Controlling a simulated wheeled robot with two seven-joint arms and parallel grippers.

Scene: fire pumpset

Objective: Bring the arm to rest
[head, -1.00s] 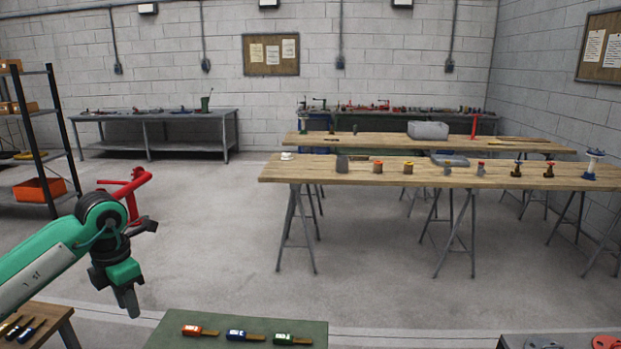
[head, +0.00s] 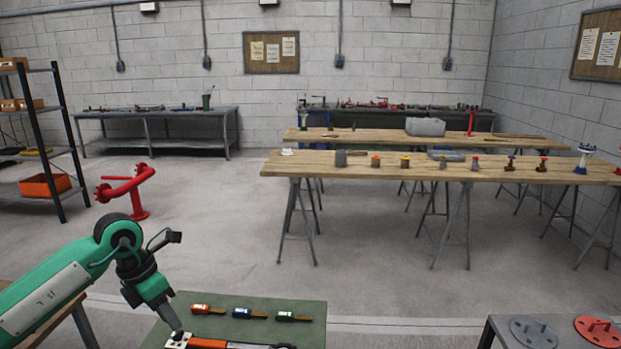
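My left arm comes in from the lower left, green with dark joints. My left gripper (head: 176,327) points down at the near left part of a green-topped table (head: 305,336). Its fingertips are at the end of an orange-handled tool (head: 215,343) lying there; I cannot tell whether they touch it or whether the fingers are open or shut. My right gripper is not in view.
A grey table (head: 490,338) at lower right holds a grey flange (head: 533,332) and a red flange (head: 598,330). A red pipe stand (head: 137,195) stands on the floor. A long wooden bench (head: 330,167) holds valves and fittings.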

